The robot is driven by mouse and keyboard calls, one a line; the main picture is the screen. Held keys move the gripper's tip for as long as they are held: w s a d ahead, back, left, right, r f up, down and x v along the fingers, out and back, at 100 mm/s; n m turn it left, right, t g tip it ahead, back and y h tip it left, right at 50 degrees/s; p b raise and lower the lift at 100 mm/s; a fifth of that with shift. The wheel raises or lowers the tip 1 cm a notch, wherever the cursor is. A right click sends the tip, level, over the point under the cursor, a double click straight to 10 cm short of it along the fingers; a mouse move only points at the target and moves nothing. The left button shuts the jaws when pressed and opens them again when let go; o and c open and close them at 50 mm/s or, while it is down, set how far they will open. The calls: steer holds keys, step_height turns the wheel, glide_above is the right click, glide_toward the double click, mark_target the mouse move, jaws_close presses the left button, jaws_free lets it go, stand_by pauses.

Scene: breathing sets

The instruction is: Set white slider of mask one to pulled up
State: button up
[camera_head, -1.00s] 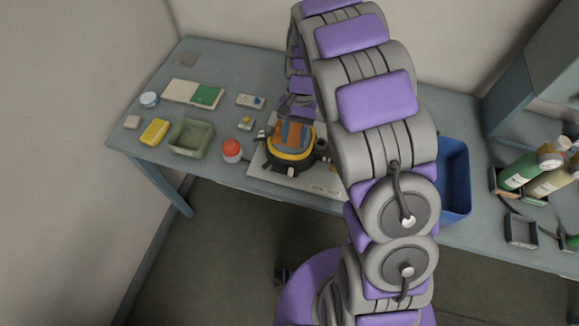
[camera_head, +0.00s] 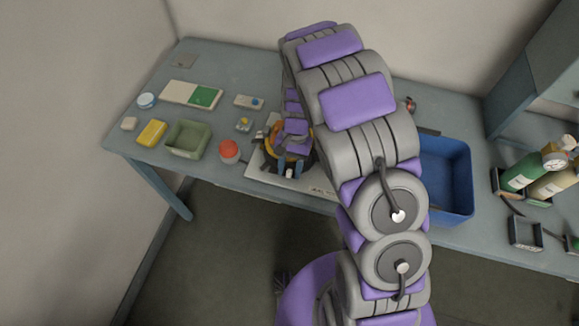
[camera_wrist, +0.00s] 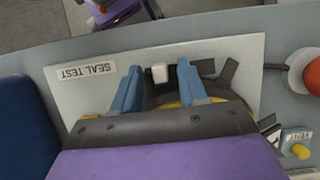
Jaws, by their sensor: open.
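Mask one, with an orange-and-yellow rim and black parts, lies on a pale plate (camera_head: 310,184) in the head view; my arm covers much of it. In the wrist view its yellow rim and dark frame (camera_wrist: 222,82) show beyond my gripper. The white slider (camera_wrist: 160,73) is a small white block there, between the blue fingertips, with a gap on either side. My gripper (camera_wrist: 157,80) is open and empty. In the head view it (camera_head: 290,170) points down over the near side of the mask. I cannot tell how high the fingertips are relative to the slider.
A green tray (camera_head: 187,139) and a yellow block (camera_head: 152,133) are further left. A blue bin (camera_head: 446,180) stands to the right, with gas cylinders (camera_head: 520,172) beyond.

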steer(key=shift+a, duration=0.15)
jaws_close()
stand_by(0.4)
steer(key=shift+w+a+p, duration=0.3)
steer(key=shift+a+p, duration=0.1)
steer(key=shift+a, duration=0.4)
steer(key=shift+w+a+p, duration=0.25)
steer(key=shift+a+p, duration=0.1)
steer(key=shift+a, duration=0.4)
jaws_free()
steer(key=shift+a, duration=0.1)
steer(key=p+v, duration=0.2)
steer(key=v, duration=1.5)
steer(key=shift+r, duration=0.2)
